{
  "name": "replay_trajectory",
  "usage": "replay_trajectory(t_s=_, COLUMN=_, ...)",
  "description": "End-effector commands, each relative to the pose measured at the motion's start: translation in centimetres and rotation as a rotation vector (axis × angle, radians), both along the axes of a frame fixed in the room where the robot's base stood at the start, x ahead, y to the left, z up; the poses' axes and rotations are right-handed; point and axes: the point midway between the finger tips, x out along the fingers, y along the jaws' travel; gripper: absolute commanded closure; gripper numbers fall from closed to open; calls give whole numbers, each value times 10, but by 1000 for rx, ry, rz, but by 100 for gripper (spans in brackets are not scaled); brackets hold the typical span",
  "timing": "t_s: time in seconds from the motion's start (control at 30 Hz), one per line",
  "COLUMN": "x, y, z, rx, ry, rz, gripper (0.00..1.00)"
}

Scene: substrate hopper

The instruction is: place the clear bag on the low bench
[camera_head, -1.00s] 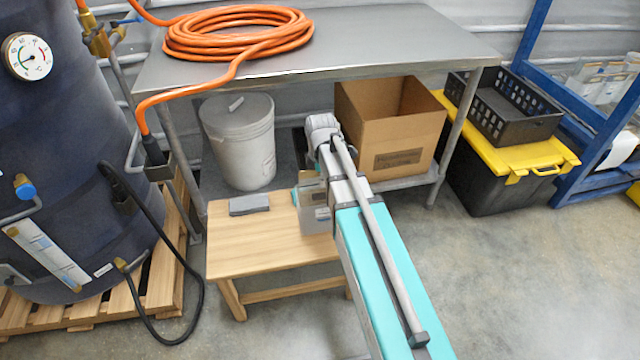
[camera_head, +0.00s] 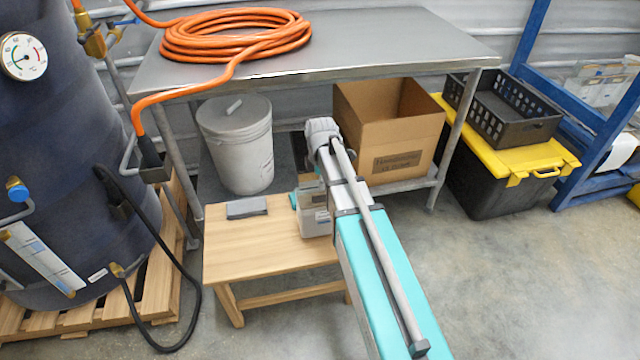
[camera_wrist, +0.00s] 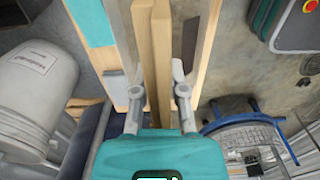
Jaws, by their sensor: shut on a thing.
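The low bench (camera_head: 265,245) is a light wooden table in the head view, in front of the metal table. A pale, labelled piece (camera_head: 316,222), which looks like the clear bag, is upright at its right part, by my wrist; I cannot tell whether it touches the top. In the wrist view my gripper (camera_wrist: 158,92) has its two fingers on either side of a narrow tan strip, seen edge-on, probably the bag. My arm hides the gripper in the head view.
A white bucket (camera_head: 238,150) and an open cardboard box (camera_head: 405,135) stand on the shelf under the metal table (camera_head: 390,45). A dark tank (camera_head: 60,170) with a black hose is at left. A yellow-lidded bin (camera_head: 500,190) is at right. The bench's left half is mostly clear.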

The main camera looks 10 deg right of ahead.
Motion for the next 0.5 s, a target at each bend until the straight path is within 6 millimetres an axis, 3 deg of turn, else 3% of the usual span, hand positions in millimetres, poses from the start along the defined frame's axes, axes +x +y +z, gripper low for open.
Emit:
replay_trajectory(t_s=0.2, x=-1, y=0, z=-19, rx=0, ry=0, rz=0, gripper=100)
replay_trajectory(t_s=0.5, x=-1, y=0, z=-28, rx=0, ry=0, rz=0, gripper=100)
